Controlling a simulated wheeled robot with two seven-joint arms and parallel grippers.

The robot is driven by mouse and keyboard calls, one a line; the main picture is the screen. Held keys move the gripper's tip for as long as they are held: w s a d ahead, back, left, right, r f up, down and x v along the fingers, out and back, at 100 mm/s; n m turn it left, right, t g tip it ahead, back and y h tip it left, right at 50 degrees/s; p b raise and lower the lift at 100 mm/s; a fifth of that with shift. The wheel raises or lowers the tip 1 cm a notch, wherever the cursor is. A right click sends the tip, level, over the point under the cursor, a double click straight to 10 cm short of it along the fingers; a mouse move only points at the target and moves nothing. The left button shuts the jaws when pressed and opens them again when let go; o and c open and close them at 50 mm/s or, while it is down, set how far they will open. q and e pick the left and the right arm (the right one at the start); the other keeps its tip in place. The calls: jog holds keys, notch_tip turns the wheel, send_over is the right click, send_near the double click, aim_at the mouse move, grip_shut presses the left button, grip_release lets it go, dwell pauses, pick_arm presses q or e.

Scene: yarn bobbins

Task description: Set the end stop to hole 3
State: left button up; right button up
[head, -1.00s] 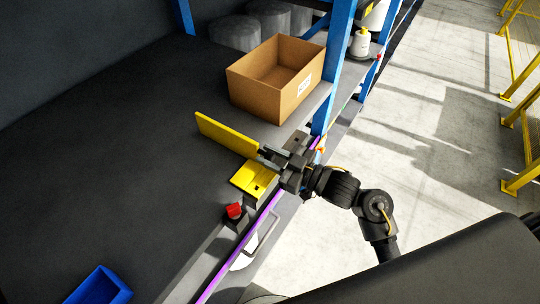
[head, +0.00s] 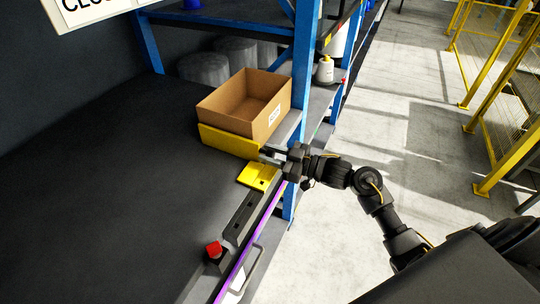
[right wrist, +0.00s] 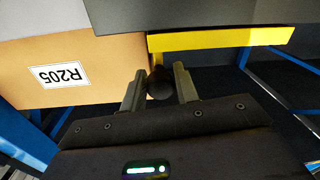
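The end stop is a yellow piece with an upright fence (head: 228,141) and a flat yellow plate (head: 258,177) on the dark rail (head: 238,219) along the table's front edge. The fence stands close in front of the cardboard box; I cannot tell if they touch. My right gripper (head: 272,156) is at the stop's right end. In the right wrist view its fingers (right wrist: 160,88) are on both sides of a dark round knob (right wrist: 160,84), below the yellow fence (right wrist: 222,38). The hole numbers are not readable. My left gripper is out of view.
The cardboard box (head: 245,103), labelled R205, stands at the far end of the table (head: 110,190). A blue post (head: 304,70) rises near my right gripper. A red knob (head: 214,249) sits at the rail's near end. The table left of the rail is clear.

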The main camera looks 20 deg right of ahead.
jog(key=o, duration=0.4)
jog(key=shift+c, duration=0.2)
jog(key=shift+s+d+f, duration=0.1)
jog(key=shift+s+d, duration=0.15)
jog(key=shift+s, duration=0.05)
jog(key=b+v, duration=0.3)
jog(key=v, duration=0.7)
